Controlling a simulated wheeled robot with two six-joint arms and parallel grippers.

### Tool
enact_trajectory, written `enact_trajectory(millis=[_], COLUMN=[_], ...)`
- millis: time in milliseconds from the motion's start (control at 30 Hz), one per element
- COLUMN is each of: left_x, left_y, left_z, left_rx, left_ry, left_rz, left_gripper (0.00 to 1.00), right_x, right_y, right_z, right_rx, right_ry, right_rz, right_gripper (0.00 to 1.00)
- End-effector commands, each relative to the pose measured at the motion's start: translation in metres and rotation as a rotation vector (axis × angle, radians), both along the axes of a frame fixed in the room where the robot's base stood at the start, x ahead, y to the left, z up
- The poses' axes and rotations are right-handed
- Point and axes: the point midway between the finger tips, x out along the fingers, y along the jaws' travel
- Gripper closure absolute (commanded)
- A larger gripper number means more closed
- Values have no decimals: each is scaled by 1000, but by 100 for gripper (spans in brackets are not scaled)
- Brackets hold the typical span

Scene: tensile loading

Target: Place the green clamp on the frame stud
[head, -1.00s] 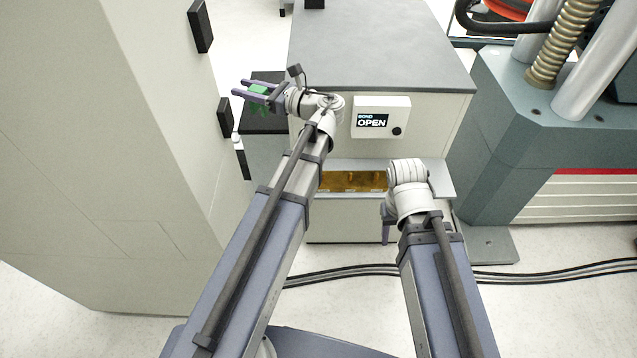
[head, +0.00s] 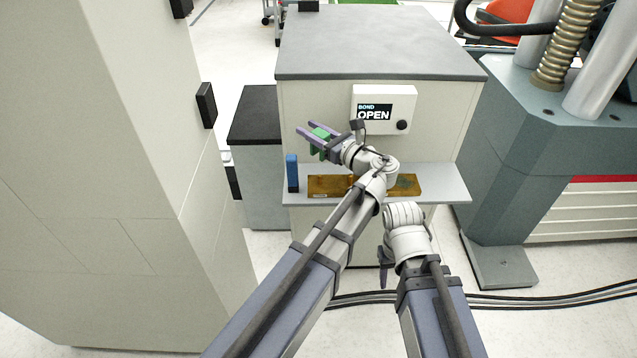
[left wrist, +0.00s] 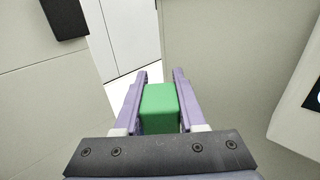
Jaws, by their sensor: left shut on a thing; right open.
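The green clamp (head: 320,139) is between the fingers of my left gripper (head: 306,128), held in the air in front of the bond cabinet, above the left part of its shelf. In the left wrist view the green clamp (left wrist: 160,108) is a plain green block with a purple finger along each side. My right gripper (head: 384,268) hangs low in front of the cabinet, below the shelf; its fingers are mostly hidden by its wrist. I cannot pick out the frame stud; the grey-green machine frame (head: 540,150) stands at the right.
The cabinet shelf (head: 445,188) carries brown-gold plates (head: 328,186) and an upright blue block (head: 292,173). A panel (head: 375,112) above reads "BOND OPEN". A tall pale cabinet (head: 100,150) stands close on the left. Dark cables (head: 510,301) cross the floor.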

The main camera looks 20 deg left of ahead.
Motion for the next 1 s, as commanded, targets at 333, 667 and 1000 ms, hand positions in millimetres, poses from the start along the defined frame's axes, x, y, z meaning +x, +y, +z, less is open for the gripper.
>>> enact_trajectory(millis=[333,667,1000], left_x=[0,0,0], left_y=[0,0,1], left_z=[-44,-62,-95], left_rx=[0,0,0], left_ry=[0,0,0], left_rz=[1,1,1], left_gripper=[100,100,100], right_x=[0,0,0], right_y=[0,0,-1], right_z=[-44,-62,-95], right_rx=[0,-1,-4], right_ry=[0,0,-1], right_rz=[0,0,1], right_gripper=[50,50,50])
